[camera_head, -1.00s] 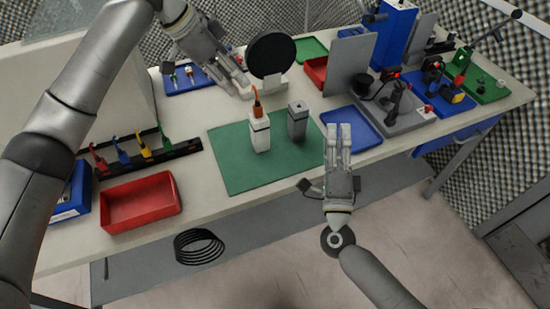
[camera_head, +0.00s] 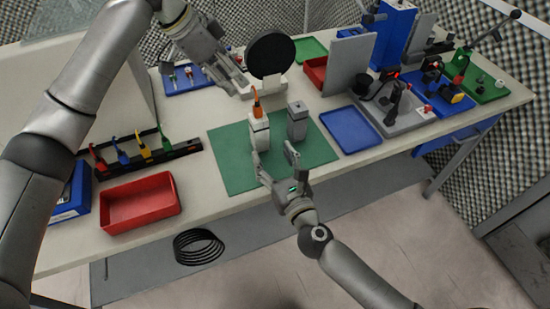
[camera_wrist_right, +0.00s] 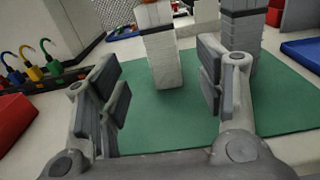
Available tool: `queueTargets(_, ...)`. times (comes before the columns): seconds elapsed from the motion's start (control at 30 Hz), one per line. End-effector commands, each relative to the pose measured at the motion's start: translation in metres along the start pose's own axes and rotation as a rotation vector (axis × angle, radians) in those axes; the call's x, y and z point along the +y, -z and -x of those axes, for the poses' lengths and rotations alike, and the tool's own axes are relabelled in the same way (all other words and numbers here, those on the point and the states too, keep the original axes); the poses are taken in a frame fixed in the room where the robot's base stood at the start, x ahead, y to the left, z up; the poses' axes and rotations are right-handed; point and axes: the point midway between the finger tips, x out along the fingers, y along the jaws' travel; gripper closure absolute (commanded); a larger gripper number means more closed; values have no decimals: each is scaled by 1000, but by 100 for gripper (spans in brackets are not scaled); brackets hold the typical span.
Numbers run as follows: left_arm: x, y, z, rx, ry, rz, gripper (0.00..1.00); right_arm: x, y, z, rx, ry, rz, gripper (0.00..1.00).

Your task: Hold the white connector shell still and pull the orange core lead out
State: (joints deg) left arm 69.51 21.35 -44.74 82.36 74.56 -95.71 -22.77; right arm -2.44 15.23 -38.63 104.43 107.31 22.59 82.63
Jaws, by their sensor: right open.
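The white connector shell (camera_head: 259,134) stands upright on the green mat (camera_head: 226,170), and the orange core lead (camera_head: 256,102) sticks up from its top. A grey block (camera_head: 297,122) stands upright just right of it. My right gripper (camera_head: 273,160) is open in front of the shell, at the mat's front edge. In the right wrist view the shell (camera_wrist_right: 161,60) shows beyond and between the open fingers (camera_wrist_right: 163,92), apart from them. My left gripper (camera_head: 240,84) is behind and left of the shell, above the table; whether its fingers are open is unclear.
A black round disc on a stand (camera_head: 271,56) is close behind my left gripper. A red tray (camera_head: 141,203) and a rack of coloured leads (camera_head: 150,152) lie left. A blue tray (camera_head: 351,131) lies right of the mat. The mat's front right is clear.

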Motion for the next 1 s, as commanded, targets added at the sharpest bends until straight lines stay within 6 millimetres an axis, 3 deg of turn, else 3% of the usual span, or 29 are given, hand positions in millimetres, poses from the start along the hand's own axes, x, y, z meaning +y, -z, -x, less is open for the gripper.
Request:
queueTargets(0.6, 0, 0, 0, 0, 0, 0, 64, 0, -1, -91, -2, 1, 4, 38)
queueTargets(1.0, 0, 0, 0, 0, 0, 0, 64, 0, -1, -104, -2, 1, 3, 38)
